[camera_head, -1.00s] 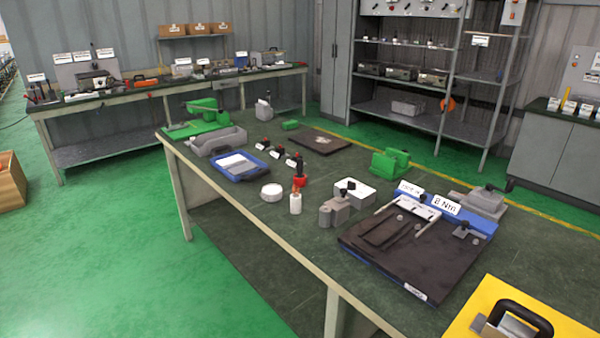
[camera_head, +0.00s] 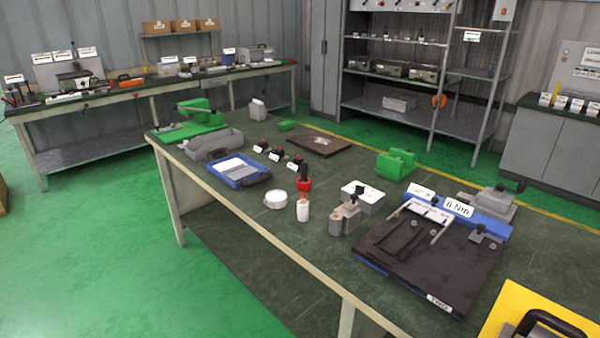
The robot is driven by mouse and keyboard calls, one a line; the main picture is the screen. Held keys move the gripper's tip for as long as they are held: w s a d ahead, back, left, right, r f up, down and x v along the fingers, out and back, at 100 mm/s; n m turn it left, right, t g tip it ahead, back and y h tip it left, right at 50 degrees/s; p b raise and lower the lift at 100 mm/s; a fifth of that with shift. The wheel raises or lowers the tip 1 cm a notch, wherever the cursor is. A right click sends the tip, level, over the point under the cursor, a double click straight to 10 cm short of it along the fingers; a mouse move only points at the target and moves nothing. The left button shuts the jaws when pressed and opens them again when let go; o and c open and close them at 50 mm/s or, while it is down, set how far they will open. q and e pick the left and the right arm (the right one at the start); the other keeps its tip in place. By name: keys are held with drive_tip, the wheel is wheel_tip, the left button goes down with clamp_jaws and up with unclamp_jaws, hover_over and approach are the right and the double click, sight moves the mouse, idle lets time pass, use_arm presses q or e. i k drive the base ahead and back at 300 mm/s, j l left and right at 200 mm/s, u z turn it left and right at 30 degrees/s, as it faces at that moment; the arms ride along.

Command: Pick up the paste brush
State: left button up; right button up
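I cannot clearly make out the paste brush at this size. Near the middle of the green-topped workbench (camera_head: 245,203), a small white container (camera_head: 303,211) stands upright with a thin brownish piece rising from its top. Directly behind it is a red holder (camera_head: 304,185) with a dark upright handle (camera_head: 304,171); they overlap in the view, so I cannot tell whether they touch. A low round white tub (camera_head: 276,200) sits just to the left. Neither of my grippers is in view.
A grey metal fixture (camera_head: 345,217) and a white box (camera_head: 362,196) stand to the right. A dark mat with a frame (camera_head: 430,262) lies farther right. A blue tray (camera_head: 240,172) is at the left. The bench's front edge near the tub is clear.

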sight(304, 165)
drive_tip(key=i+j, duration=0.2)
drive_tip(key=j, duration=0.15)
drive_tip(key=i+j+z, duration=0.15)
drive_tip(key=j, duration=0.15)
drive_tip(key=i+j, duration=0.15)
drive_tip(key=j, duration=0.2)
drive_tip(key=i+j+z, duration=0.15)
drive_tip(key=j, duration=0.25)
drive_tip(key=i+j, duration=0.2)
drive_tip(key=j, duration=0.15)
drive_tip(key=z, duration=0.05)
